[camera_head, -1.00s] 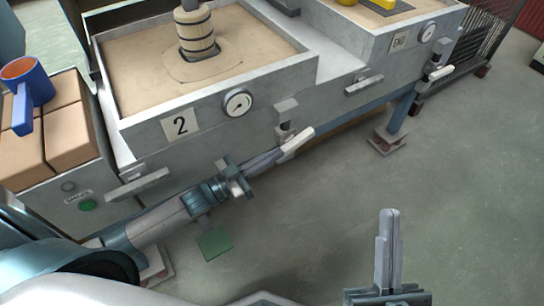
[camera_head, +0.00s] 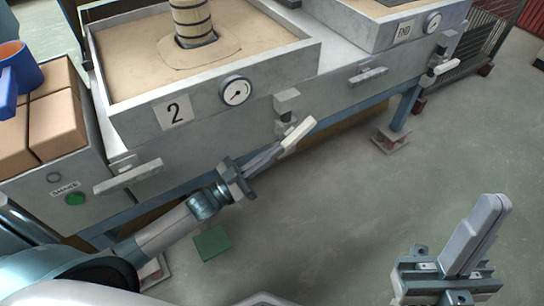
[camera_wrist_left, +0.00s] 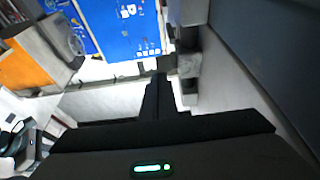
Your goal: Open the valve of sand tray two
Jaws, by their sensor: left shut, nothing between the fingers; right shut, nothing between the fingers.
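Sand tray two (camera_head: 211,77) is the grey sand-filled box with a "2" plate and a round gauge (camera_head: 236,91). Its valve (camera_head: 287,112) sits on the front wall right of the gauge, with a pale lever (camera_head: 299,134) slanting up to the right. My left gripper (camera_head: 277,151) is shut and empty, its fingertips at the lever's lower end; I cannot tell whether they touch it. Its dark shut fingers show in the left wrist view (camera_wrist_left: 157,97). My right gripper (camera_head: 492,215) is shut and empty over the floor at the lower right.
A ribbed barrel (camera_head: 192,20) stands in the sand. The END tray (camera_head: 385,32) with its own pale lever (camera_head: 445,67) is at the upper right. Brown blocks (camera_head: 53,122) and a blue-handled mug (camera_head: 22,68) are at left.

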